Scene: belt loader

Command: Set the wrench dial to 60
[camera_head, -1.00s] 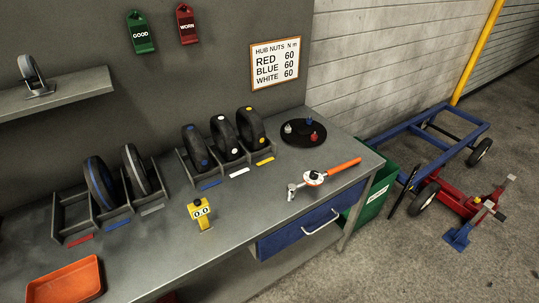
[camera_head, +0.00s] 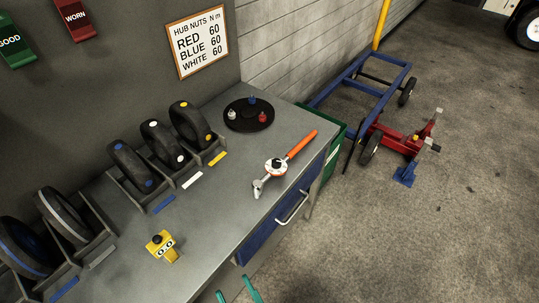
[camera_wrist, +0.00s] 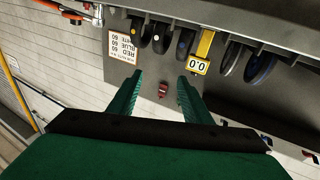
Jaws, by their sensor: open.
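The torque wrench (camera_head: 276,167) lies on the bench top near its right front edge in the head view. Its orange handle points up and right, and its metal head points down and left. The round white dial with a dark knob sits between them; its setting is too small to read. My gripper (camera_head: 239,292) shows as two green fingertips at the bottom edge, in front of the bench, apart from the wrench. In the wrist view my gripper (camera_wrist: 157,92) has its fingers spread, with nothing held.
The wall sign (camera_head: 198,42) reads 60 for red, blue and white. A yellow device (camera_head: 162,246) stands left of the wrench; the wrist view shows its display at 0.0. A black round tray (camera_head: 237,126) with small pieces and racked wheels stand behind. Bench around the wrench is clear.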

